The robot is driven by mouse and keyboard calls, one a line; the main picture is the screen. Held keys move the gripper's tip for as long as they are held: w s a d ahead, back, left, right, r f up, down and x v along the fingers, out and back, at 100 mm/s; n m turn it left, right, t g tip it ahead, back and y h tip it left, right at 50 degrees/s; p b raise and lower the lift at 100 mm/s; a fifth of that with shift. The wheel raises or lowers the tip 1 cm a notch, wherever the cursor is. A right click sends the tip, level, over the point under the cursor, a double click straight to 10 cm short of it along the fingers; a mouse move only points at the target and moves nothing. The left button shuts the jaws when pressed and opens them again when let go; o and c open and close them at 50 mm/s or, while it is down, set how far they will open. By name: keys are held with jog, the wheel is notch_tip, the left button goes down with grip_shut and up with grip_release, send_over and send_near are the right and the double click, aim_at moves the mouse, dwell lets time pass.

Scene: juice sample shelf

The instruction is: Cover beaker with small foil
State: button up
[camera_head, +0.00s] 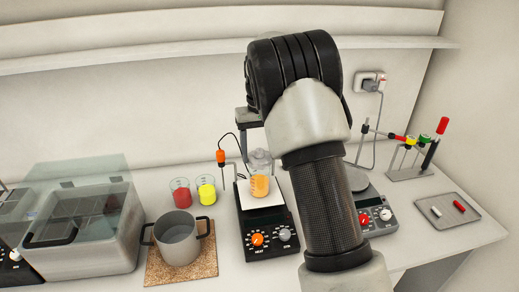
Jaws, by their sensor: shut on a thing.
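The beaker (259,187) holds orange liquid and stands upright on the white top of a black hotplate (266,228) in the middle of the bench. A pale grey, crinkled-looking piece, apparently the small foil (261,161), is at the beaker's mouth. I cannot tell whether it rests on the rim or hangs just above it. My gripper (258,148) is above the beaker, pointing down and shut on the foil. My wrist hides most of the gripper, and its fingertips are hard to make out.
Close left are beakers of red (181,196) and yellow liquid (206,190). A grey pot (176,241) sits on a cork mat. An orange probe (221,157) with a cable stands beside the hotplate. Right are a second device (375,215), a tool rack (408,173) and a tray (436,222).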

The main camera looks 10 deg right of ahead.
aim_at(259, 156)
jog(key=shift+f+b, duration=1.15)
jog(key=shift+f, duration=1.05)
jog(key=o, duration=1.1)
